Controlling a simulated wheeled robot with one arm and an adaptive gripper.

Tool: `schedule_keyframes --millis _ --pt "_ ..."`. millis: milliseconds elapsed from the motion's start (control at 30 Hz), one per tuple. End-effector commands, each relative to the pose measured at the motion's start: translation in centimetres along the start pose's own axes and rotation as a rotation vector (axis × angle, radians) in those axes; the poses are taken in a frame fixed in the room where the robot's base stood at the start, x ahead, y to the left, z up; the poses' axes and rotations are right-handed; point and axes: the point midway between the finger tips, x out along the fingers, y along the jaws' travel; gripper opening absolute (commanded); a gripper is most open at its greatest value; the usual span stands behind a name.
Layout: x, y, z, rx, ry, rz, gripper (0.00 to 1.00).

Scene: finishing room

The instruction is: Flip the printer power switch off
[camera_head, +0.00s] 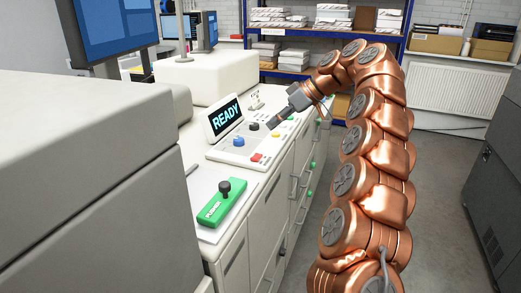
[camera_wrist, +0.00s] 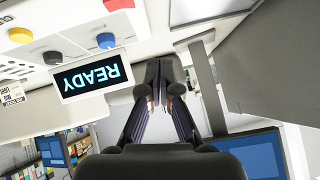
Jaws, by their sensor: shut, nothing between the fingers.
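The printer (camera_head: 262,187) is a long white machine with a tilted screen (camera_head: 224,116) reading READY. On its near end a green switch plate (camera_head: 209,214), whose lettering looks like POWER, carries a black knob (camera_head: 224,187) on a short stem. My gripper (camera_head: 270,126) is shut and empty, above the far part of the button panel, well beyond the green switch. In the wrist view the shut fingers (camera_wrist: 158,84) are beside the upside-down READY screen (camera_wrist: 92,76). The green switch does not show in the wrist view.
Blue (camera_head: 254,126), black (camera_head: 239,142), yellow (camera_head: 276,134) and red (camera_head: 257,157) buttons sit on the panel close to my gripper. A large white housing (camera_head: 80,150) fills the left. Shelves with paper stacks (camera_head: 279,17) stand behind. Floor (camera_head: 440,190) is open at right.

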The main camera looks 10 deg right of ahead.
Motion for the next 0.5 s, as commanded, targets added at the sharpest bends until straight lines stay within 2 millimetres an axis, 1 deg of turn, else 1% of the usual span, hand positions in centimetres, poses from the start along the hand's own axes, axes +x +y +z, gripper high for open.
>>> schedule_keyframes --millis 33,200,300,500 --pt "-0.2 1.1 0.2 -0.014 0.004 0.015 0.0" --pt "-0.9 3.1 0.7 -0.066 0.015 0.052 0.0" --pt "-1.1 3.6 0.8 -0.08 0.017 0.063 0.0" --pt "-1.2 3.8 0.9 -0.085 0.017 0.065 0.0"
